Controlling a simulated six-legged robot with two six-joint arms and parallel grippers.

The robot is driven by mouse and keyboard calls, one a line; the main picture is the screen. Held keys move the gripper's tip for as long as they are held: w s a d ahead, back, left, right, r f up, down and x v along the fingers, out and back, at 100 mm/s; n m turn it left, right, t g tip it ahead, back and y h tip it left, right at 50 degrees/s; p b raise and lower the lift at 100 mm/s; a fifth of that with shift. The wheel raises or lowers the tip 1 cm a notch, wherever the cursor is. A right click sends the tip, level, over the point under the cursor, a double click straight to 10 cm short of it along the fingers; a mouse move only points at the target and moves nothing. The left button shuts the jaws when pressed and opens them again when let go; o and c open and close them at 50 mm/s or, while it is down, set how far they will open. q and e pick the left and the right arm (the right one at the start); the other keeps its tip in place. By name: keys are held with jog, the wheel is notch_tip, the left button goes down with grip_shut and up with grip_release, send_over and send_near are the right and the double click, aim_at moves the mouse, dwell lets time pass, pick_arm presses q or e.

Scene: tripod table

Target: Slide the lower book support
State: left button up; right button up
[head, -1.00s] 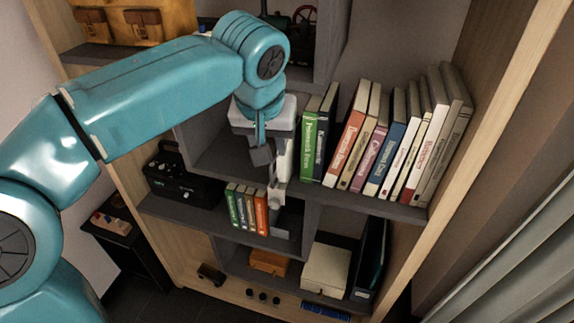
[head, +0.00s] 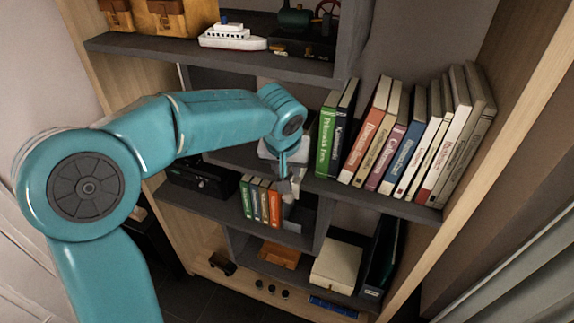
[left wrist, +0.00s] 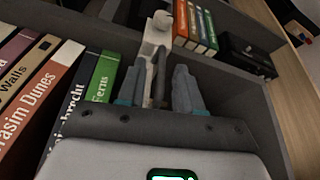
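The lower book support (head: 297,214) is a grey piece with a paler part, on the lower shelf just right of a row of small books (head: 261,201). My left gripper (head: 289,181) is just above it, partly covering it. In the left wrist view, my left gripper (left wrist: 158,72) has its two grey fingers apart. A pale upright with a rounded knob (left wrist: 161,22) shows between and beyond them, close to the small books (left wrist: 195,28). I cannot tell whether the fingers touch it. My right gripper is not in view.
Larger books (head: 405,140) lean on the upper shelf, right of my gripper; the green one (left wrist: 100,82) is close to the fingers. A black box (head: 200,180) stands left of the small books. A white box (head: 336,262) is below. A toy ship (head: 233,37) is above.

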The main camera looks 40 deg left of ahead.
pick_arm(q)
jog(key=shift+w+f, duration=0.1)
jog(key=shift+f, duration=0.15)
